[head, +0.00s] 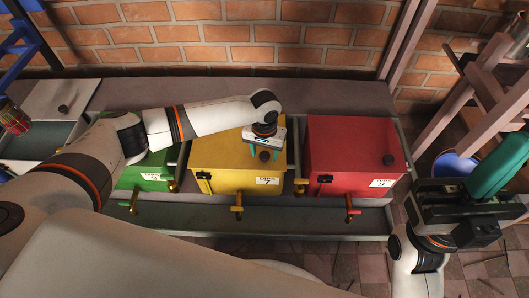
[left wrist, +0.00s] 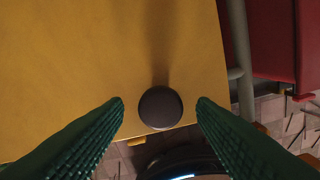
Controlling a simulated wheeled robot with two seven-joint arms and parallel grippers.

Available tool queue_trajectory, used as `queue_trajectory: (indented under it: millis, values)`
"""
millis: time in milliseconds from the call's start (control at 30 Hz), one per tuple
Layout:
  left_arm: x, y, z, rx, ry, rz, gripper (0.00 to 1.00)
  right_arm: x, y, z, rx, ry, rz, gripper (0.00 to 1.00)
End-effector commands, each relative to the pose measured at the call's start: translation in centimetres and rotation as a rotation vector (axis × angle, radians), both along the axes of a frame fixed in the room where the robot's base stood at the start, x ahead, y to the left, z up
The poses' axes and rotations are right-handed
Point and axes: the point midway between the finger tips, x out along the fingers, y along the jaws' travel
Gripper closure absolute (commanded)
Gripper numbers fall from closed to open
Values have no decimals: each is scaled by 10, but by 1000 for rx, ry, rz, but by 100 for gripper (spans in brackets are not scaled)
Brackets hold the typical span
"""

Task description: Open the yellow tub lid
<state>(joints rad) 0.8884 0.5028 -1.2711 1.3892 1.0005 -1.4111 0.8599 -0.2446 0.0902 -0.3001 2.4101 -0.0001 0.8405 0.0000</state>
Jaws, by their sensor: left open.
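The yellow tub (head: 224,172) stands in the middle of the row in the head view, its lid (head: 212,152) closed. A dark round knob (head: 264,155) sits on the lid. My left gripper (head: 263,150) is above the lid with its fingers pointing down at the knob. In the left wrist view the knob (left wrist: 160,108) lies between the two green ribbed fingers, with a gap on each side. That gripper is open and empty. My right gripper (head: 492,172) is at the right edge, away from the tubs; its finger opening is unclear.
A red tub (head: 345,140) stands close on the right and a green tub (head: 148,172) on the left, partly behind my left arm. Brass spouts (head: 236,205) stick out in front. A brick wall (head: 220,35) is behind. A blue bucket (head: 455,165) is at right.

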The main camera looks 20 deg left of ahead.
Motion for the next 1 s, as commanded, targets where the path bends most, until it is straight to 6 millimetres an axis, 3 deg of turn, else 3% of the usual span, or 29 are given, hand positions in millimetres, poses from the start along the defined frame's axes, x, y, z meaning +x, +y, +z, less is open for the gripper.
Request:
queue_trajectory:
  millis: [200, 500, 900, 1000]
  values:
    - [0, 0, 0, -1, 0, 0, 50, 0, 0, 1, 0, 0, 0, 100]
    - [0, 0, 0, 0, 0, 0, 99, 0, 0, 1, -1, 0, 0, 100]
    - [-1, 0, 3, -2, 1, 0, 100, -2, -1, 7, 4, -3, 1, 100]
    - [-1, 1, 4, -1, 1, 0, 100, -4, -1, -3, 3, 48, 2, 100]
